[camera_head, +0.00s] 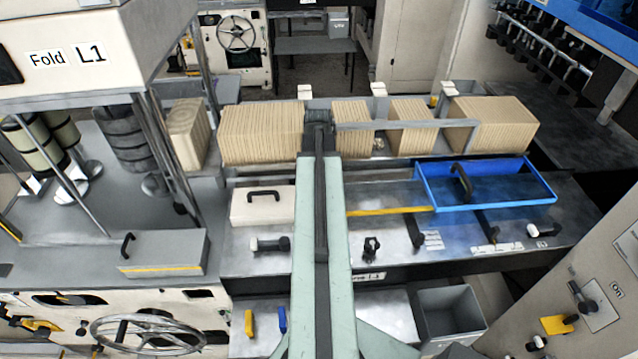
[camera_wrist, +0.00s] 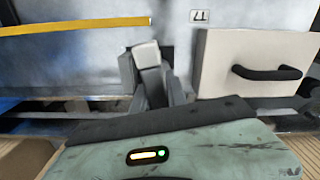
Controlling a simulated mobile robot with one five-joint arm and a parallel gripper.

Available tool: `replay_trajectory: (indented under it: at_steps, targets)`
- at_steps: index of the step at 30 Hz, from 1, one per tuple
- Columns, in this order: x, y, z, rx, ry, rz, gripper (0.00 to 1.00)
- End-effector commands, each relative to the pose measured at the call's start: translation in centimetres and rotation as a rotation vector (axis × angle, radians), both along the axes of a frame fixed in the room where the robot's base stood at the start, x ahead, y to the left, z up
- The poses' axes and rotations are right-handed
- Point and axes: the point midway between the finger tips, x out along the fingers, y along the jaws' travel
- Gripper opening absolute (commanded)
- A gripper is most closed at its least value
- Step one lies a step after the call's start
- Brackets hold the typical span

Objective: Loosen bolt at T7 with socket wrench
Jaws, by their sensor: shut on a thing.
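My gripper (camera_wrist: 150,85) shows in the middle of the wrist view, shut on a grey piece with a pale end (camera_wrist: 147,52). I cannot tell whether this piece is the socket wrench. In the head view my arm reaches away, and my dark gripper (camera_head: 318,122) is at the far row of brown stacks; its fingertips are not clear there. The T7 label (camera_wrist: 199,15) appears upside down on the grey panel in the wrist view, beyond and right of my gripper. No bolt can be made out clearly at T7.
A white box with a black handle (camera_wrist: 250,62) is right of my gripper; it also shows in the head view (camera_head: 240,210). Yellow (camera_head: 249,322) and blue handles (camera_head: 282,320) are in front.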

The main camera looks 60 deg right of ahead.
Motion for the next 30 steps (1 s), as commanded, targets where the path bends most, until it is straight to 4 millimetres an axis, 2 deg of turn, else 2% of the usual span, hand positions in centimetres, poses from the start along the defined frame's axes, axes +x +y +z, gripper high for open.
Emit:
replay_trajectory:
  at_steps: [2,8,15,20,27,30]
  targets:
    - [0.0,0.0,0.01,0.0,0.0,0.004,0.0]
    - [-0.03,-0.03,0.09,0.0,0.0,0.191,0.0]
    - [-0.04,-0.03,0.09,0.0,0.0,0.215,0.0]
    - [-0.05,-0.06,0.16,0.0,0.0,0.38,0.0]
    - [-0.06,-0.07,0.15,0.0,0.0,0.404,0.0]
    - [-0.08,-0.09,0.21,0.0,0.0,0.503,0.0]
